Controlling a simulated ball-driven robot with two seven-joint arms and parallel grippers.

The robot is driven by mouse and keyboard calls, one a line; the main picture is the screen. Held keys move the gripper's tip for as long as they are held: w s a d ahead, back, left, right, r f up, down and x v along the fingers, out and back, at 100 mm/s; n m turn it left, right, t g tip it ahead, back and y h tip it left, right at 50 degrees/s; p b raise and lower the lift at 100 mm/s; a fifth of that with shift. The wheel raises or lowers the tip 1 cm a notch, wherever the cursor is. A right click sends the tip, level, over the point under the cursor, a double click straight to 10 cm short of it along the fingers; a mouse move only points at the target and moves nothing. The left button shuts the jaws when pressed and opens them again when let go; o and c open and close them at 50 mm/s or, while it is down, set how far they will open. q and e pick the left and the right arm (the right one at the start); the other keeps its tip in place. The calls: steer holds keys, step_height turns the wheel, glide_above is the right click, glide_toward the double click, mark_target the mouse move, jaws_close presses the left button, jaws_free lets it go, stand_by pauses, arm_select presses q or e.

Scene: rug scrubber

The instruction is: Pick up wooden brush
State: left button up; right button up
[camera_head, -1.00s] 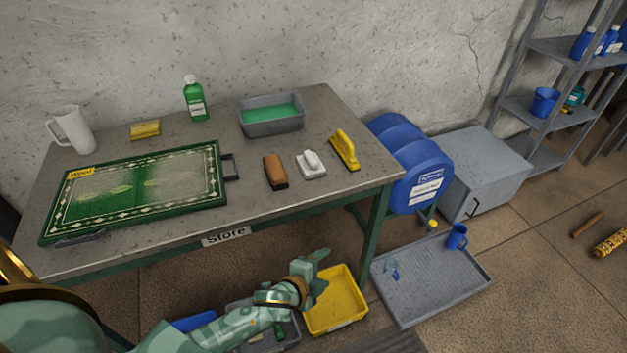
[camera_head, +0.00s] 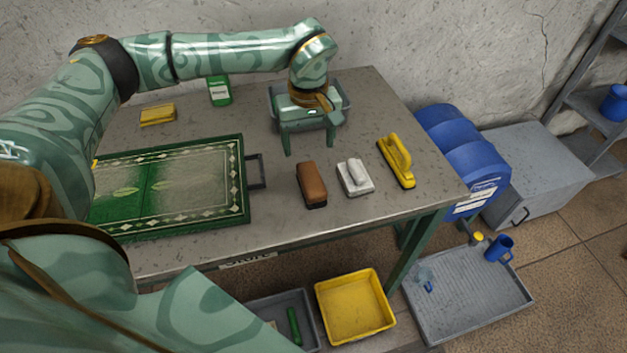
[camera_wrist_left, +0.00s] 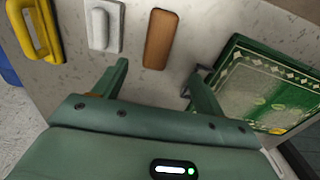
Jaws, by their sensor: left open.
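The wooden brush (camera_head: 311,184) is a brown block with a dark underside. It lies on the grey table between the green rug board and a white-handled brush. In the left wrist view the wooden brush (camera_wrist_left: 160,39) lies ahead of the fingers, its near end just beyond the gap between them. My left gripper (camera_head: 310,148) is open and empty, fingers pointing down, above the table behind the wooden brush and in front of the grey tub. It does not touch the brush. My right gripper is not in view.
The white brush (camera_head: 355,178) and yellow brush (camera_head: 397,162) stand to the right. The green rug board (camera_head: 170,190) with its dark handle is to the left. The grey tub (camera_head: 343,107), a yellow sponge (camera_head: 157,115) and a green bottle (camera_head: 219,92) are behind.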

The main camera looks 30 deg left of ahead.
mark_target(311, 177)
arm_select(q)
step_height(311, 177, down, 6)
steer(key=shift+w+d+f+b, duration=0.15)
steer(key=shift+f+b, duration=0.1)
steer(key=shift+b, duration=0.4)
steer(key=shift+f, duration=0.6)
step_height(311, 177, down, 5)
steer(key=shift+d+f+b, duration=0.1)
steer(key=shift+b, duration=0.8)
steer(key=c, duration=1.1)
